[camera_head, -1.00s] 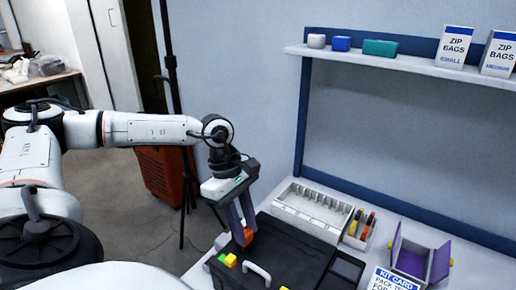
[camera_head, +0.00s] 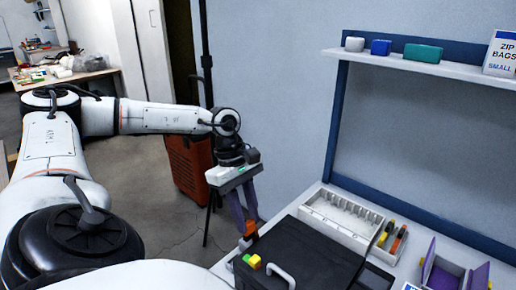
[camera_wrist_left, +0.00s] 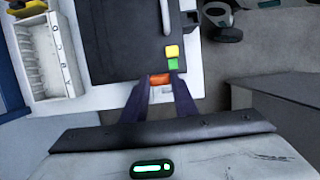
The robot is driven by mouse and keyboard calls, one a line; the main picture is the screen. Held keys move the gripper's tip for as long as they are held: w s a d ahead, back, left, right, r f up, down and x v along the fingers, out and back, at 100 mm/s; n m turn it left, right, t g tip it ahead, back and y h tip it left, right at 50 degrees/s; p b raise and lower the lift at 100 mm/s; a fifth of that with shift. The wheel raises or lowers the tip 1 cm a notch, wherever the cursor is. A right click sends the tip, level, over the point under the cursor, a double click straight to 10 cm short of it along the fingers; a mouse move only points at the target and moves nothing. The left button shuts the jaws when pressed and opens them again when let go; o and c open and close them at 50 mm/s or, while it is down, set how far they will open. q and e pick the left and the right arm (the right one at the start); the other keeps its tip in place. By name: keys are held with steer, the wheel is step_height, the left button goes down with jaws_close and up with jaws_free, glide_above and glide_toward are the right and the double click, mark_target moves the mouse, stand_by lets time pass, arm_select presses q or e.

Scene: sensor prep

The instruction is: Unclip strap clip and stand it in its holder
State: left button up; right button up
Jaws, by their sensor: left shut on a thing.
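My left gripper (camera_head: 247,222) points down and is shut on a small orange clip (camera_head: 250,230), near the left edge of the black case (camera_head: 305,250). In the left wrist view the orange clip (camera_wrist_left: 160,79) shows between the fingertips, at the case's edge; I cannot tell if it touches the case. A yellow block and a green block (camera_wrist_left: 173,63) sit on the case close by. A white slotted rack (camera_head: 313,212) stands behind the case; I cannot tell which thing is the clip's holder. My right gripper is not in view.
The case has a pale handle (camera_head: 281,276). A small tray with orange and yellow tools (camera_head: 392,238) and an open purple-lined box (camera_head: 444,268) are to the right. A shelf (camera_head: 420,67) on the wall holds small boxes. Floor lies left of the table.

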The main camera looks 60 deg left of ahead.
arm_select(q)
steer(key=a, duration=0.1)
steer(key=s+a, duration=0.1)
steer(key=a, duration=0.1)
steer(key=s+a+b, duration=0.1)
steer(key=a, duration=0.1)
steer(key=shift+s, duration=0.2)
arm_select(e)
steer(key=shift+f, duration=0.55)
